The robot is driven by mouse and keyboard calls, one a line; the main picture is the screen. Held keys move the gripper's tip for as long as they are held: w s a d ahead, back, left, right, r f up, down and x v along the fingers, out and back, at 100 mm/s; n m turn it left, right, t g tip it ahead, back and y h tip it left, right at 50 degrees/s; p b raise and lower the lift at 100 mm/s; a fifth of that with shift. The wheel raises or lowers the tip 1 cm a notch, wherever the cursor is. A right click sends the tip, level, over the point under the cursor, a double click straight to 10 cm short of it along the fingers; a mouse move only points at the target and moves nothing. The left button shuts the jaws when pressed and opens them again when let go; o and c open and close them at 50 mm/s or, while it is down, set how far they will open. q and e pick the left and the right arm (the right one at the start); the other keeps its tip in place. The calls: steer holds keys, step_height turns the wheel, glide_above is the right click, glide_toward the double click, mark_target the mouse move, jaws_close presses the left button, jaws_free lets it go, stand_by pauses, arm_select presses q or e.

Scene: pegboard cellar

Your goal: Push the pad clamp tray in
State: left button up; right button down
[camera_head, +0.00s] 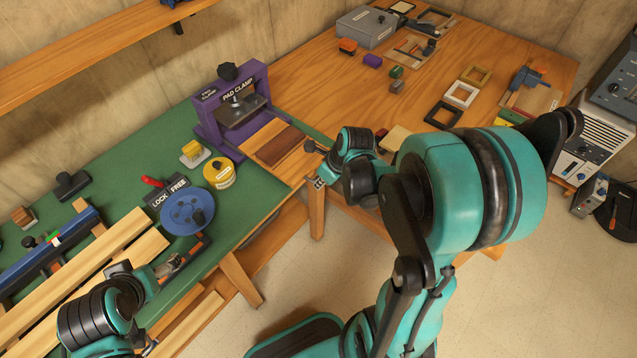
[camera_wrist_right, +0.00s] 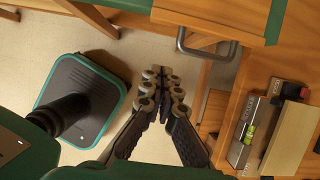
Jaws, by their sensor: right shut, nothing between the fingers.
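The purple pad clamp (camera_head: 232,105) stands on the green work surface. Its wooden tray (camera_head: 262,137) sticks out at the front toward the table edge and carries a dark brown pad (camera_head: 281,146). In the right wrist view the tray shows at the top, with a grey U-shaped handle (camera_wrist_right: 208,50) at its front. My right gripper (camera_head: 318,178) is just off the tray's front end.
A blue disc (camera_head: 186,210), a yellow tin (camera_head: 219,173) and a lock/free label (camera_head: 167,190) lie left of the tray. A wooden table (camera_head: 330,75) with frames and blocks extends right. Floor (camera_head: 300,270) is open in front.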

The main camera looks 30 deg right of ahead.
steer(key=w+a+f+b, duration=0.2)
steer(key=w+f, duration=0.3)
steer(key=shift+w+a+b, duration=0.2)
steer(key=shift+w+b, duration=0.1)
steer(key=shift+b, duration=0.1)
steer(key=shift+d, duration=0.1)
